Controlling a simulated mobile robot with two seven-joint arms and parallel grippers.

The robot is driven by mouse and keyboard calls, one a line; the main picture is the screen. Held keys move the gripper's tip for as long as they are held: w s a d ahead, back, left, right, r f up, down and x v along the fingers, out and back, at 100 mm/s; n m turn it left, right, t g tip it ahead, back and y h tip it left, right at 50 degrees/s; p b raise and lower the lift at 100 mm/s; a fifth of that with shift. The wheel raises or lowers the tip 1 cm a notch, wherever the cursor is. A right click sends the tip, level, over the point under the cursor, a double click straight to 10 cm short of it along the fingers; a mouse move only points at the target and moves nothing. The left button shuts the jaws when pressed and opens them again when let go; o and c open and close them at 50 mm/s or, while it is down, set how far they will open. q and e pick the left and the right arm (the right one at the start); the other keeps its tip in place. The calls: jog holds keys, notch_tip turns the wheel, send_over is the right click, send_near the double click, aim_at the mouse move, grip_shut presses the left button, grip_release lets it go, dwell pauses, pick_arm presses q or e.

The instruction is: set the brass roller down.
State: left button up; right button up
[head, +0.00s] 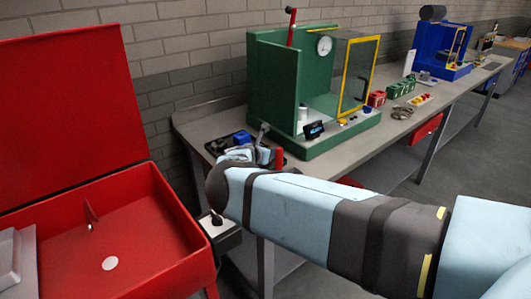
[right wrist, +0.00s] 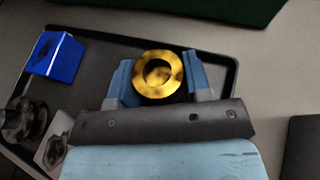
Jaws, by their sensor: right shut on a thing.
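The brass roller (right wrist: 160,90) shows end-on in the right wrist view, a round golden piece with a hollow in its end. My right gripper (right wrist: 158,78) is shut on it, with a blue finger on each side. The roller is over the dark tray (right wrist: 92,68), near its right end; I cannot tell whether it touches the tray floor. In the head view my right gripper (head: 262,152) is at the tray, left of the green machine, and the roller is not clearly visible there. My left gripper is not in view.
A blue block (right wrist: 57,53) and a dark round part (right wrist: 24,120) are at the tray's left side. The green machine (head: 270,85) stands close on the grey bench (head: 400,128). A red open box (head: 130,240) is at the left.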

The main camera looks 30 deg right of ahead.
jog(key=shift+f, duration=0.1)
jog(key=shift+f, duration=0.15)
jog(key=o, duration=1.2)
jog(key=shift+c, duration=0.2)
